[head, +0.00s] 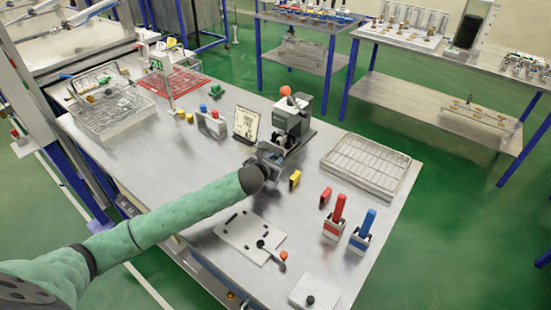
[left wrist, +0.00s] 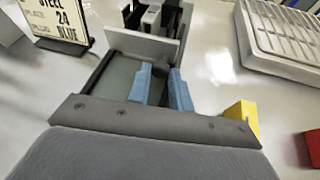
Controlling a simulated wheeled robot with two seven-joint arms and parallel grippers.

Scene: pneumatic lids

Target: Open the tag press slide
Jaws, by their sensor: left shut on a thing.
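In the left wrist view, the blue fingertips of my left gripper (left wrist: 160,88) are shut on the small dark handle (left wrist: 161,68) of the slide. The slide's light grey front plate (left wrist: 145,45) stands just beyond the fingers, at the press base (left wrist: 113,75). The fingers hide part of the handle. My right gripper is not in view.
A sign card (head: 246,124) stands left of the press. A yellow block (head: 295,179) and a white ribbed tray (head: 366,163) lie to the right. Red (head: 337,215) and blue (head: 362,230) handled items and a white plate (head: 245,236) with dark slots are nearer the front.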

